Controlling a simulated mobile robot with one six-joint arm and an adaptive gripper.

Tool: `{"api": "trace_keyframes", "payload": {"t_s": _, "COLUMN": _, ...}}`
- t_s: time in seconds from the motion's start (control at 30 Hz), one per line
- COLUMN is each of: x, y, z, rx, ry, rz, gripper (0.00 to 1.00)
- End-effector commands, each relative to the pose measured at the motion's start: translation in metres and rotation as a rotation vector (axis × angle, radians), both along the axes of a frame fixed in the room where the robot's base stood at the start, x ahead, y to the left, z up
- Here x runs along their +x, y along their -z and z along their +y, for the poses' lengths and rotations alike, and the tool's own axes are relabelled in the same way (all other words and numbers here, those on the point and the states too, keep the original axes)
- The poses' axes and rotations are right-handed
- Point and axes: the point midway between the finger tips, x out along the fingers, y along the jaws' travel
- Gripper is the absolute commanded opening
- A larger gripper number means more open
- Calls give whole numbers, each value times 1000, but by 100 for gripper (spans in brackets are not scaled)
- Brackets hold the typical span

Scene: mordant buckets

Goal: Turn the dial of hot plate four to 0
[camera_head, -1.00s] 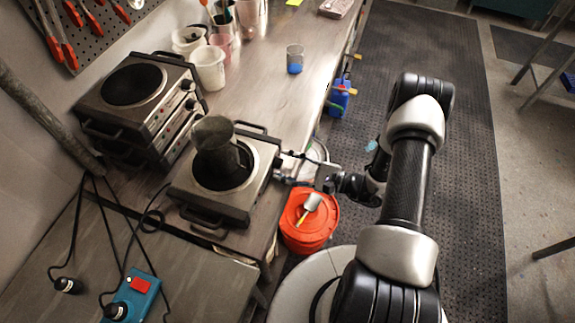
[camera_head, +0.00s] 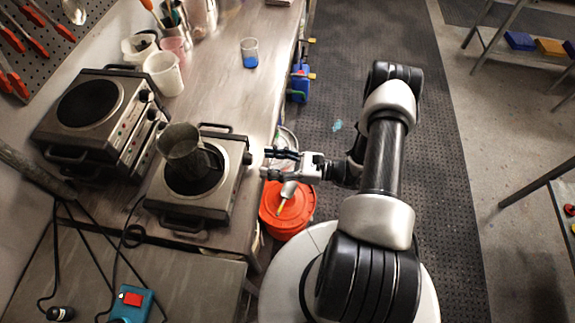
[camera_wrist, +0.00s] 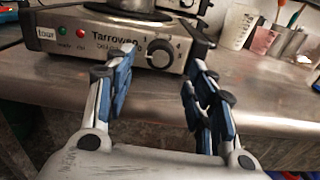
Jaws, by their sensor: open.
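A single hot plate (camera_head: 216,206) with a metal beaker (camera_head: 181,146) on it stands near the bench's front edge. In the wrist view its front panel (camera_wrist: 110,38) carries a small label that may read "four", a green and a red lamp, and a black dial (camera_wrist: 160,53) with numbers around it. The dial's setting is too small to read surely. My gripper (camera_head: 265,163) is open in front of this panel. In the wrist view its blue-padded fingers (camera_wrist: 162,64) stand left and right of the dial, with nothing between them; contact cannot be told.
Stacked hot plates (camera_head: 107,122) stand to the left. Cups (camera_head: 163,74) and a beaker of blue liquid (camera_head: 250,54) stand farther back. An orange bucket (camera_head: 288,208) is on the floor below my gripper. A blue switch box (camera_head: 132,305) and cables lie at lower left.

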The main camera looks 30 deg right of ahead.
Motion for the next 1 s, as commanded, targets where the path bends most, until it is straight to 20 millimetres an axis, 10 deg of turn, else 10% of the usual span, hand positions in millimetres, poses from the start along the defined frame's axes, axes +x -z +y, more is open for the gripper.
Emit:
{"api": "trace_keyframes", "payload": {"t_s": 0.67, "x": -79, "y": -1, "z": -110, "rx": -9, "ry": -3, "rz": -4, "gripper": 50}}
{"api": "trace_keyframes", "payload": {"t_s": 1.0, "x": -67, "y": -51, "z": -87, "rx": -213, "ry": -258, "rz": -47, "gripper": 50}}
